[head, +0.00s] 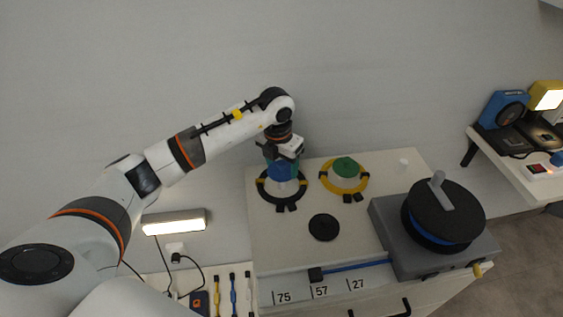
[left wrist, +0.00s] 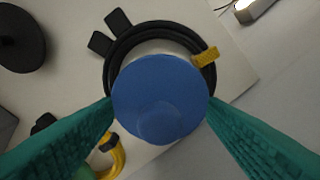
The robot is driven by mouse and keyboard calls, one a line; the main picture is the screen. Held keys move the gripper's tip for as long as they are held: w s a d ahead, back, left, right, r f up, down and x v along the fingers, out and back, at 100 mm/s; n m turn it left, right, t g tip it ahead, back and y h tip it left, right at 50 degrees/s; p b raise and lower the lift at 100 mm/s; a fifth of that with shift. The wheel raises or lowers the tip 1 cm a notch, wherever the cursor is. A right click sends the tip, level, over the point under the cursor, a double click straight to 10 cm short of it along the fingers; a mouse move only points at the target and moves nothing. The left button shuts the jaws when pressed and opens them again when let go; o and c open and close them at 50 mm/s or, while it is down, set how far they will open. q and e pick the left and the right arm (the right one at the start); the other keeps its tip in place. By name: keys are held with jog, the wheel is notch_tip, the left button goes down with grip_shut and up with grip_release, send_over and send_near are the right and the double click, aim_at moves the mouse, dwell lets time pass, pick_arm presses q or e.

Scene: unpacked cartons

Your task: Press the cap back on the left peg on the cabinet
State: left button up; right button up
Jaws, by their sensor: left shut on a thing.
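My left gripper (head: 284,163) points down over the cabinet (head: 285,248) at its back left. Its green fingers are shut on the sides of a round blue cap (left wrist: 160,90), which also shows in the head view (head: 283,172). The cap is above the left peg, inside a black coil (left wrist: 122,50) that lies on the cabinet top. A pale bit of the peg (head: 283,185) shows under the cap in the head view. I cannot tell whether the cap is seated. My right gripper is not in view.
Right of it, a green cap (head: 345,166) sits inside a yellow coil (head: 327,183). A black disc (head: 324,227) lies in front. A grey box (head: 390,225) with a black reel (head: 440,212) stands at the right.

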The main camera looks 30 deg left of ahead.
pick_arm(q)
jog(key=shift+f+b, duration=0.7)
jog(key=shift+f, duration=0.25)
jog(key=o, duration=1.4)
jog(key=shift+r, duration=0.25)
jog(key=shift+r+p, duration=2.5)
jog(key=shift+r, duration=0.85)
